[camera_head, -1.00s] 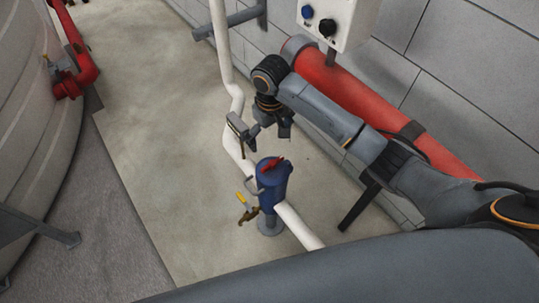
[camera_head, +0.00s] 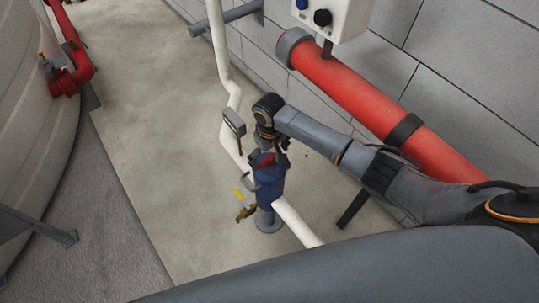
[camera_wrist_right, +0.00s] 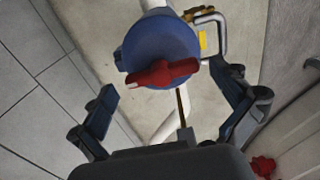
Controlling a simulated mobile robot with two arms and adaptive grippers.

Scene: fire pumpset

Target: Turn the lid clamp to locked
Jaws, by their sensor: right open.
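The red lid clamp (camera_wrist_right: 162,73) lies across the round top of a blue canister (camera_wrist_right: 158,40) in the right wrist view. In the head view the blue canister (camera_head: 268,186) stands upright on the white pipe, and a small part of the red clamp (camera_head: 265,160) shows under my gripper. My right gripper (camera_head: 268,147) is just above the canister's top. In the wrist view its open fingers (camera_wrist_right: 163,82) are spread to the left and right of the clamp, with gaps and no visible grip. My left gripper is not in view.
A yellow-handled valve (camera_head: 243,207) sits beside the canister. A small grey box (camera_head: 234,122) is on the white pipe (camera_head: 231,85) behind. A thick red pipe (camera_head: 360,95) runs along the block wall below a control box (camera_head: 335,16).

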